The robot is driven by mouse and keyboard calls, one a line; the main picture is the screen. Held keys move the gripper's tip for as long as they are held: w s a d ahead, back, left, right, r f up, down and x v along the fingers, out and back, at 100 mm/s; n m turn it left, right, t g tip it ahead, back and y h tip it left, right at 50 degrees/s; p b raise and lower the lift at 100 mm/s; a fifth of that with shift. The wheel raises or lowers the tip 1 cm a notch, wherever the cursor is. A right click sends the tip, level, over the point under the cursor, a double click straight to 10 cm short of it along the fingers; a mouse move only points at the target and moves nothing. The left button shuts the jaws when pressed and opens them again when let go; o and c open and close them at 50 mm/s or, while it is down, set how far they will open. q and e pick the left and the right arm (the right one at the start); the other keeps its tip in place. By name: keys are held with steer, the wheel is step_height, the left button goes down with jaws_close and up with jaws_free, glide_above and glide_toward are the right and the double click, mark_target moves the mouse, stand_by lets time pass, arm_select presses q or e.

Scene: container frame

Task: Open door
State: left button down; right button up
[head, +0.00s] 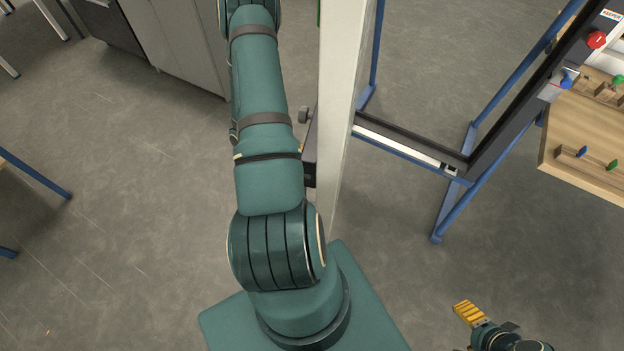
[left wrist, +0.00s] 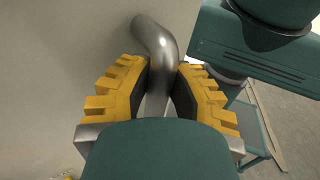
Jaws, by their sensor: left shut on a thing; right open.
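The door (head: 343,90) is a pale panel seen almost edge-on from above in the head view, standing out from a blue and dark frame (head: 410,146). In the left wrist view its flat pale face (left wrist: 60,60) fills the left side. A bent metal handle (left wrist: 152,38) sticks out from that face. My left gripper (left wrist: 163,85) has its yellow, dark-padded fingers shut around the handle. In the head view the left gripper is out of sight. My right gripper (head: 470,314) is open and empty at the lower right, apart from the door.
A wooden board (head: 585,150) with coloured knobs and a red button (head: 597,40) stand at the right. Grey cabinets (head: 180,40) stand at the upper left. Blue table legs (head: 35,174) show at the left edge. The grey floor left of the door is clear.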

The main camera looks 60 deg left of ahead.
arm_select(q)
steer(key=shift+s+a, duration=0.85)
steer(key=shift+a, duration=0.1)
steer(key=c, duration=0.8)
jaws_free()
steer(key=shift+c, duration=0.2)
steer(key=v, duration=1.2)
